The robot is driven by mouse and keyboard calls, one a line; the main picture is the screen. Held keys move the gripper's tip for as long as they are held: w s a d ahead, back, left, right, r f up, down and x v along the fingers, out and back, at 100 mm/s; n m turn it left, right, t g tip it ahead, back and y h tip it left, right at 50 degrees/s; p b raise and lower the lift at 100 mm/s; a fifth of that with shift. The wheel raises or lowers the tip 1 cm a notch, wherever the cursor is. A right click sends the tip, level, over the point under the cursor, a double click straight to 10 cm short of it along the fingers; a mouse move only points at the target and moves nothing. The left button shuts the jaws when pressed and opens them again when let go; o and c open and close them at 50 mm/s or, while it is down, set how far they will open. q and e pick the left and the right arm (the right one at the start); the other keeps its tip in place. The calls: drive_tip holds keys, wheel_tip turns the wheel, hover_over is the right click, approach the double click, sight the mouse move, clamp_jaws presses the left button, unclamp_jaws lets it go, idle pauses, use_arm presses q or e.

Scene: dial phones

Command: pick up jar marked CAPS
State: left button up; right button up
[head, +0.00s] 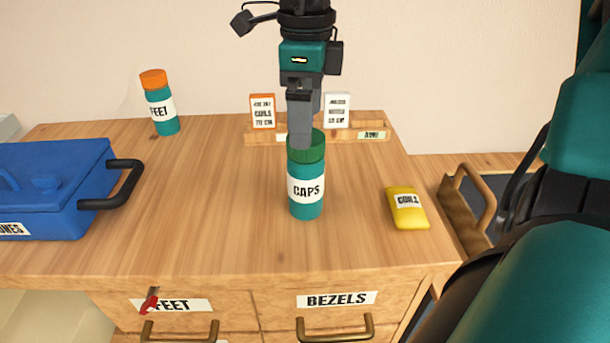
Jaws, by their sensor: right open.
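The jar marked CAPS (306,190) stands upright near the middle of the wooden table, teal with a green lid and a white label. My right gripper (302,138) points straight down over the jar, its fingers in front of or at the lid. It is open, but the fingers overlap in this view, so the gap between them is hidden. I cannot tell whether they touch the lid. My left gripper is not in view.
A FEET jar (161,104) with an orange lid stands at the back left. A blue lidded box (60,190) is at left, a yellow COILS item (407,208) at right. A wooden rack (366,128) holding cards stands behind. Drawers (336,299) are below the front edge.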

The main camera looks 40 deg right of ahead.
sight(306, 177)
drive_tip(key=shift+s+a+f+b, duration=0.1)
drive_tip(key=shift+f+b, duration=0.1)
drive_tip(key=shift+f, duration=0.85)
drive_tip(key=shift+s+a+f+b, duration=0.1)
drive_tip(key=shift+a+f+b, duration=0.1)
drive_tip(key=shift+f, duration=0.8)
drive_tip(key=shift+a+f+b, duration=0.1)
drive_tip(key=shift+f+b, duration=0.1)
drive_tip(key=shift+f, duration=0.85)
drive_tip(key=shift+c, duration=0.3)
drive_tip(key=shift+r, duration=0.1)
clamp_jaws()
